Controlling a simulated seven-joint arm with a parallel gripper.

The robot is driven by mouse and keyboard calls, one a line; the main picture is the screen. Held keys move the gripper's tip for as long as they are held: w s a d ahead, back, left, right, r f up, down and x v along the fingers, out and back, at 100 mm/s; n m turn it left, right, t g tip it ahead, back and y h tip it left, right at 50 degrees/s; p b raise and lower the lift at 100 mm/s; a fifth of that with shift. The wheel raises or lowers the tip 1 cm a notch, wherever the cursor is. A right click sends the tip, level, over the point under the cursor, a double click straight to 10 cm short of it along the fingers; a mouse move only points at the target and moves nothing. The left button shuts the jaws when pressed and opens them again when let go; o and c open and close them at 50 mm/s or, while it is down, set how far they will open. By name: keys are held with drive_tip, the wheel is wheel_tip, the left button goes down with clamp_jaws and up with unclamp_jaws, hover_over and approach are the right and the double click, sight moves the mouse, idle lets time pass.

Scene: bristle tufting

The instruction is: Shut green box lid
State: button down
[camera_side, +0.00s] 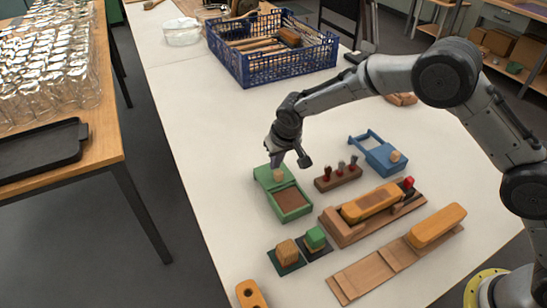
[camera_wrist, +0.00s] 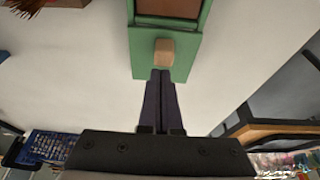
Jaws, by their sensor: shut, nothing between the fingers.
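The green box (camera_side: 293,211) stands on the white table, with its brown inside largely uncovered. Its green lid (camera_side: 264,175) is at the far end of the box, slid back from the opening, with a wooden knob (camera_side: 278,175) on it. In the wrist view the lid (camera_wrist: 140,58), the knob (camera_wrist: 164,52) and the brown inside (camera_wrist: 168,8) show ahead of the fingers. My gripper (camera_side: 276,163) is shut and empty, its fingertips right beside the knob on the side away from the opening. The wrist view shows the closed fingers (camera_wrist: 160,73); I cannot tell whether they touch the knob.
A blue box (camera_side: 379,154) with a knob and a small rack of pegs (camera_side: 338,177) stand to the right. A wooden fixture with an orange block (camera_side: 371,203) is at front right. Two small blocks on dark pads (camera_side: 288,252) lie in front. A blue crate (camera_side: 272,55) is behind.

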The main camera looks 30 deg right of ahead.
drive_tip(key=shift+s, duration=0.1)
drive_tip(key=s, duration=0.9)
drive_tip(key=shift+s, duration=0.4)
drive_tip(key=shift+f, duration=0.1)
